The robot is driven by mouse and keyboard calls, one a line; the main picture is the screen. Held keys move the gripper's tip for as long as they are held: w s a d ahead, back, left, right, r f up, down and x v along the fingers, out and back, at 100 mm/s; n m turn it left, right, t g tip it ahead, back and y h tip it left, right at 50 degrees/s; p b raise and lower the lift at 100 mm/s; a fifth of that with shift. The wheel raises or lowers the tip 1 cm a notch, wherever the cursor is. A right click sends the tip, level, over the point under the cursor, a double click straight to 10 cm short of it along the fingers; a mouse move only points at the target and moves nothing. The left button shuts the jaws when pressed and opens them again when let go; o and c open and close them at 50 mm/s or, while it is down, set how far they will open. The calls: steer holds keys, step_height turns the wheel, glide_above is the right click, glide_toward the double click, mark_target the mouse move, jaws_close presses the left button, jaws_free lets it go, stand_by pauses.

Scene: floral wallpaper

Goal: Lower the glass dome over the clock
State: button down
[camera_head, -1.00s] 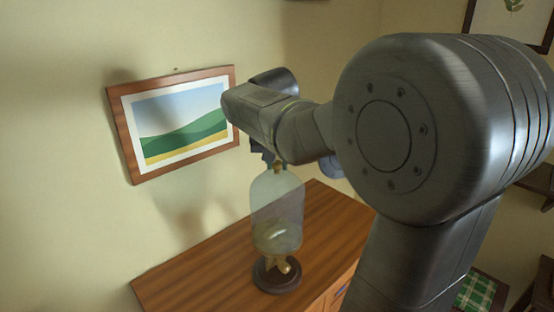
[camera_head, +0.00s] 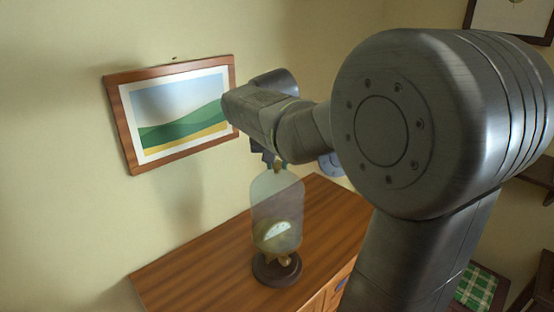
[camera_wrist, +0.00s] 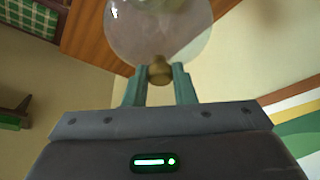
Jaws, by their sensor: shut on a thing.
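The clear glass dome (camera_head: 276,195) hangs upright below my gripper (camera_head: 274,162) in the head view. My gripper is shut on the brass knob at its top, which shows between the green fingers (camera_wrist: 158,75) in the wrist view. The small gold clock (camera_head: 276,234) with a pale face stands on a round dark base (camera_head: 277,270). Its upper part shows through the lower part of the dome, and its gold feet show below the rim. The rim appears a little above the base. The wrist view shows the dome (camera_wrist: 158,30) cut off at the top.
The clock's base stands on a wooden cabinet top (camera_head: 200,272), clear to its left and behind. A framed landscape picture (camera_head: 175,110) hangs on the wall close to my gripper. A green checked cloth (camera_head: 474,288) lies at the lower right.

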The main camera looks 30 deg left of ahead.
mark_target(277, 172)
steer(key=shift+f+b, duration=0.45)
steer(key=shift+f, duration=0.45)
steer(key=shift+f+b, duration=1.1)
steer(key=shift+f, duration=0.25)
steer(key=shift+f+b, duration=1.1)
steer(key=shift+f, duration=0.5)
steer(key=shift+f+b, duration=0.7)
steer(key=shift+f, duration=0.3)
